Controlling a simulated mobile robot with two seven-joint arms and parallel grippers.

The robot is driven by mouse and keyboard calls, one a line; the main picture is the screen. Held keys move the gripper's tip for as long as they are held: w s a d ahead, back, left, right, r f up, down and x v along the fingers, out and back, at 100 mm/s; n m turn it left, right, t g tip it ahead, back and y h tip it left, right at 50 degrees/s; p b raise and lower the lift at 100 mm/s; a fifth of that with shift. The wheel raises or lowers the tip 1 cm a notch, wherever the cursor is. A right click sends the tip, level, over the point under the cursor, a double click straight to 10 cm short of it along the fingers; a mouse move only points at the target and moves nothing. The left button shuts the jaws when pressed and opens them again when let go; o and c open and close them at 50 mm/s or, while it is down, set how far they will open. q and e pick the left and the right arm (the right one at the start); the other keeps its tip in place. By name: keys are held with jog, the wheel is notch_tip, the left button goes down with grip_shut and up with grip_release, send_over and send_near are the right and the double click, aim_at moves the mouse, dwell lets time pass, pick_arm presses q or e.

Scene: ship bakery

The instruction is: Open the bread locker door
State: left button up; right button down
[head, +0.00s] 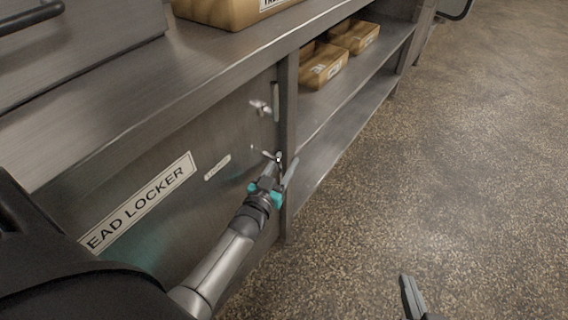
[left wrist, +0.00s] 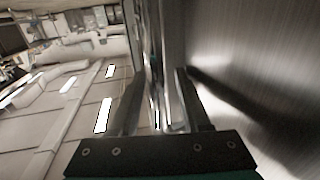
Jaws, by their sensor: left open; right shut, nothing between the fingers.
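The bread locker door (head: 150,160) is a brushed metal panel under the counter, labelled "EAD LOCKER" where the view shows it. It looks closed. A small bright metal fitting (head: 260,106) sits near its right edge. My left gripper (head: 279,165) is open at the door's right edge, below that fitting, close to the frame post. In the left wrist view, a shiny upright metal piece (left wrist: 158,75) shows between the two open fingers; I cannot tell whether they touch it. My right gripper (head: 412,296) is shut and empty, over the floor at bottom right.
The metal counter (head: 140,95) runs above the door, with a tan box (head: 225,10) on top. Open shelves (head: 345,105) to the right hold more tan boxes (head: 322,66). The speckled floor (head: 450,150) at right is clear.

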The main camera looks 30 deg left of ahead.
pick_arm(q)
grip_shut()
dwell(0.3)
dwell(1.1)
